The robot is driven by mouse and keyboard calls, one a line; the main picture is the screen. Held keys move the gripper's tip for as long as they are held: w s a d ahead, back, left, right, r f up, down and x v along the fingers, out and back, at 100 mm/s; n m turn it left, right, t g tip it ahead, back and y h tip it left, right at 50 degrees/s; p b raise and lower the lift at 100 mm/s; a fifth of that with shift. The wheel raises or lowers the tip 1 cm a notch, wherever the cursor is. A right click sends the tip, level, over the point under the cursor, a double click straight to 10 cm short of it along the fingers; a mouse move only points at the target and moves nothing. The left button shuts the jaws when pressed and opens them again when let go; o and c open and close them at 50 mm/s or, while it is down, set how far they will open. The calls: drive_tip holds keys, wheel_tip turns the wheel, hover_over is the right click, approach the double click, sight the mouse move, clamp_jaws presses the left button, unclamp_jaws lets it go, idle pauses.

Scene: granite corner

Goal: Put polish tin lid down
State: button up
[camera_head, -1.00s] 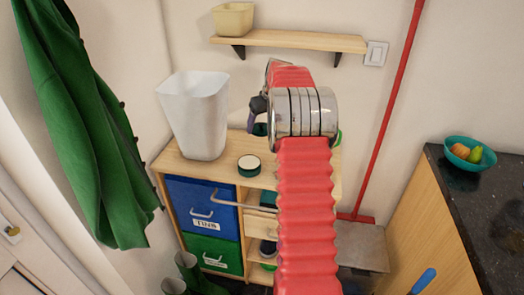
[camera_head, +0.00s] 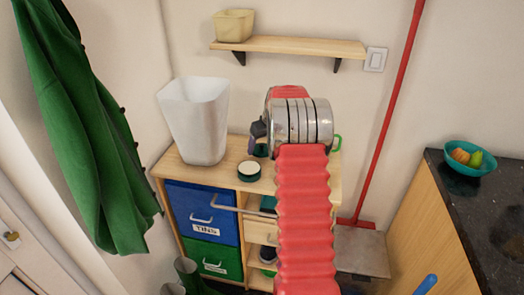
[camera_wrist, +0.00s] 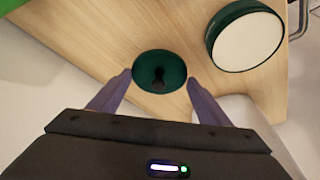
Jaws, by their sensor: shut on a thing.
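The polish tin lid (camera_wrist: 160,66) is a small dark green disc between the fingertips of my gripper (camera_wrist: 160,80) in the wrist view. My gripper is shut on it, just above or at the wooden cabinet top; I cannot tell whether the lid touches the wood. In the head view my gripper (camera_head: 257,140) is mostly hidden behind my wrist, and the lid shows only as a dark green patch (camera_head: 260,151). The open polish tin (camera_head: 249,170), green with a cream top, stands beside it on the cabinet. It also shows at upper right in the wrist view (camera_wrist: 247,42).
A tall white bin (camera_head: 194,122) stands at the left on the cabinet top (camera_head: 219,171). Below are a blue drawer (camera_head: 190,203) marked TINS and a green drawer (camera_head: 212,258). A wall shelf (camera_head: 290,46) is above. Bare wood surrounds the lid in the wrist view.

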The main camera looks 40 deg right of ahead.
drive_tip(key=shift+f, duration=1.2)
drive_tip(key=shift+f, duration=0.15)
drive_tip(key=o, duration=1)
drive_tip(key=v, duration=1.2)
